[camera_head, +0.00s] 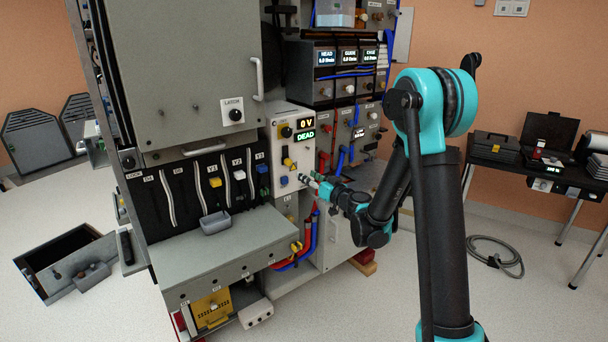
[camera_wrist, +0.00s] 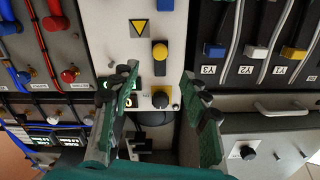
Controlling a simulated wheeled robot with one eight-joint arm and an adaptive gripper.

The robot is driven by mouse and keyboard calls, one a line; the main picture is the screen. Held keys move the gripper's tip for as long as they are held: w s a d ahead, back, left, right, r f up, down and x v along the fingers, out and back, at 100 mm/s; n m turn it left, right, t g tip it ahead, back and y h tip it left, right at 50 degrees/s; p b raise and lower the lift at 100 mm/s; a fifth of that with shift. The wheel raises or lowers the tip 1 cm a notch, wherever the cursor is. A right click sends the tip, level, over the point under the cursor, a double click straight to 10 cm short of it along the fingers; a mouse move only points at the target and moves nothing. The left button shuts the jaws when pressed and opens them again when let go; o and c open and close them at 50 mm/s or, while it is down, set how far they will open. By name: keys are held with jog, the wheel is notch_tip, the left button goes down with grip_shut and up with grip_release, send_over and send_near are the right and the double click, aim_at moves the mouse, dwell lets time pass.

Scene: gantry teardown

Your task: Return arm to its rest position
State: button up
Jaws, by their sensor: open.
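My arm (camera_head: 440,200) rises at the right of the head view and bends down toward the machine. My gripper (camera_head: 309,180) is in front of the narrow grey panel (camera_head: 291,124) with the "0 V" and "DEAD" displays. In the wrist view my gripper (camera_wrist: 160,80) shows two green fingers spread apart with nothing between them. The panel's yellow knob (camera_wrist: 160,51) lies beyond the fingers. It also carries a blue knob (camera_wrist: 160,3) and a yellow warning triangle (camera_wrist: 138,28). The gap between fingertips and panel is hard to judge.
The machine's slotted lever bank (camera_head: 210,182) and grey shelf (camera_head: 215,240) lie left of my gripper. Red and blue hoses (camera_head: 310,235) hang below it. A table with a toolbox (camera_head: 497,147) stands right, a cable coil (camera_head: 495,252) on the floor. An open box (camera_head: 65,260) lies left.

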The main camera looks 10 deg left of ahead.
jog(key=shift+s+d, duration=0.1)
jog(key=s+d+f+m+g+h, duration=0.2)
jog(key=s+d+f+g+h, duration=0.1)
jog(key=s+d, duration=0.7)
jog(key=s+d+f+m+g+h, duration=0.2)
jog(key=s+d+f+h, duration=0.3)
jog(key=s+d, duration=0.5)
jog(key=s+d+f+m+g+h, duration=0.2)
jog(key=s+d, duration=0.8)
jog(key=s, duration=0.5)
notch_tip(320, 180, down, 3)
jog(key=g+h, duration=0.1)
jog(key=h, duration=0.1)
jog(key=shift+s+d+g+h, duration=0.2)
jog(key=shift+g+h, duration=0.1)
jog(key=shift+g, duration=0.1)
jog(key=shift+o, duration=0.3)
